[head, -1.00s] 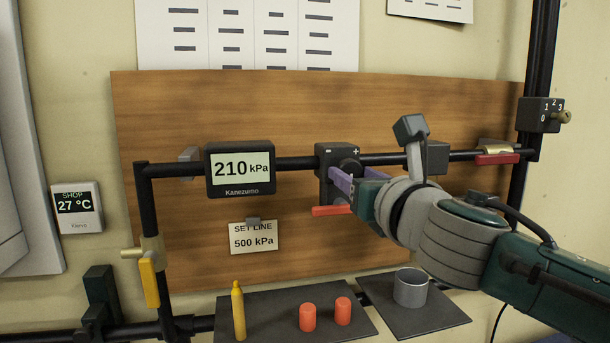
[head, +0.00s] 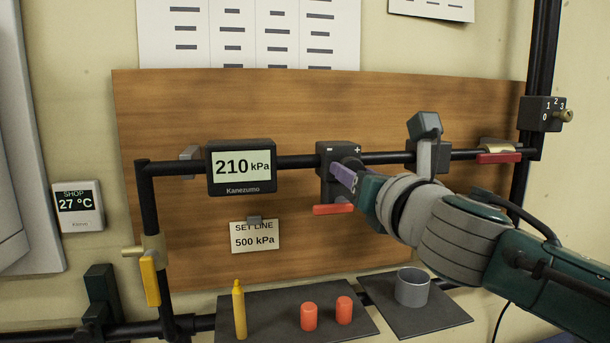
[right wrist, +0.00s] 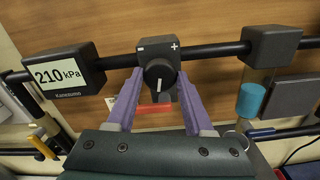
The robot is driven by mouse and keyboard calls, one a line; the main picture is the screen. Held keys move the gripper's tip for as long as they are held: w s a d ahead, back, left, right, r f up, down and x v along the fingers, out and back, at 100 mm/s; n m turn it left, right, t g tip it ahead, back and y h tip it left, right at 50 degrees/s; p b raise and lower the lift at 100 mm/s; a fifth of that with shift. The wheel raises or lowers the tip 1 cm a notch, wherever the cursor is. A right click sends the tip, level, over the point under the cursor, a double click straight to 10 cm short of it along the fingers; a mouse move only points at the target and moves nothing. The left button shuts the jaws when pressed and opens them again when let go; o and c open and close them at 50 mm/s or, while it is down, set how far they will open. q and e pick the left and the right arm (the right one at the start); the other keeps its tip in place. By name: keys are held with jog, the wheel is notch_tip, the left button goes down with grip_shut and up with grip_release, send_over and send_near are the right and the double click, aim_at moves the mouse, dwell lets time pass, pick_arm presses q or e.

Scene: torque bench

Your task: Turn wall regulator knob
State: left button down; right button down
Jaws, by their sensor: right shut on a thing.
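The regulator (head: 328,188) is a dark block on the black pipe, marked minus and plus, with a red lever below. Its round black knob (right wrist: 158,74) has a white pointer line, close to upright, in the right wrist view. My right gripper (head: 345,173) has its purple fingers on either side of the knob and is shut on it; in the head view they partly hide it. The gauge (head: 240,167) left of the regulator reads 210 kPa. A card (head: 254,236) below says SET LINE 500 kPa. My left gripper is not in view.
A yellow-handled valve (head: 150,280) hangs at the left and a red-handled valve (head: 498,157) at the right. Below, dark shelves hold a yellow bottle (head: 239,310), two orange cylinders (head: 309,317) and a grey cup (head: 412,287).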

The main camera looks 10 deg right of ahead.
jog(key=shift+m+b, duration=2.45)
jog(key=shift+m, duration=9.45)
jog(key=shift+c, duration=1.4)
grip_release()
jog(key=shift+s, duration=0.1)
